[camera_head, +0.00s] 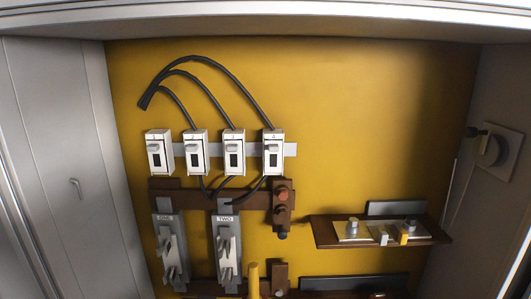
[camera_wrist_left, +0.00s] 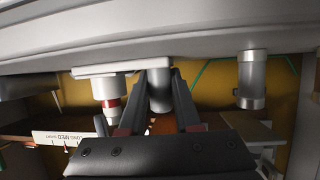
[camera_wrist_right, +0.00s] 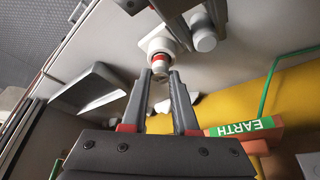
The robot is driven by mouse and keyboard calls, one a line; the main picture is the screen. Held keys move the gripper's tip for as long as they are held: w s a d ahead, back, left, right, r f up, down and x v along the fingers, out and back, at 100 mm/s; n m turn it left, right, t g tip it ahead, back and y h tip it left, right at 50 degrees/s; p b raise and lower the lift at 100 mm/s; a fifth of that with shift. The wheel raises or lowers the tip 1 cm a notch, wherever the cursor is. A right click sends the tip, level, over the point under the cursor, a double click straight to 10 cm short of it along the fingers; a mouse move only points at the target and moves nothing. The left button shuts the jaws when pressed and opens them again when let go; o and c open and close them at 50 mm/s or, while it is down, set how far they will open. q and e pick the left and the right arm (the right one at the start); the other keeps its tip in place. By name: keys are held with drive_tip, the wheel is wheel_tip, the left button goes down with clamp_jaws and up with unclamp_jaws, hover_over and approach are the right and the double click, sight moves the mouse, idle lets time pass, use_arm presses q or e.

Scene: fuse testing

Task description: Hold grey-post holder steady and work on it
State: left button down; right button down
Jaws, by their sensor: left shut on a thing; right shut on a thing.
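The grey-post holder has a pale plate (camera_wrist_left: 100,71), a grey post (camera_wrist_left: 159,92) and a white post with a red band (camera_wrist_left: 110,92) beside it. My left gripper (camera_wrist_left: 161,76) is shut on the grey post, one finger on each side. In the right wrist view, my right gripper (camera_wrist_right: 159,76) is shut at the tip of the red-banded post (camera_wrist_right: 160,62). Its lower end is hidden between the fingers. The holder's grey post, or a similar round end (camera_wrist_right: 203,40), shows to the right of it. Neither gripper shows in the head view.
Several white numbered fuse units (camera_head: 234,152) with black cables stand on the yellow back panel (camera_head: 330,120). A brown shelf (camera_head: 325,236) carries small parts at right. Another grey post (camera_wrist_left: 251,80) hangs right of my left gripper. A green EARTH label (camera_wrist_right: 241,128) lies right of my right gripper.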

use_arm(q)
drive_tip(key=shift+f, duration=0.25)
use_arm(e)
drive_tip(key=shift+r, duration=0.1)
drive_tip(key=shift+r, duration=2.7)
drive_tip(key=d+r, duration=0.4)
drive_tip(key=d, duration=0.3)
drive_tip(key=shift+s, duration=0.25)
use_arm(q)
unclamp_jaws()
use_arm(e)
drive_tip(key=shift+a, duration=0.1)
use_arm(q)
drive_tip(key=shift+s, duration=0.1)
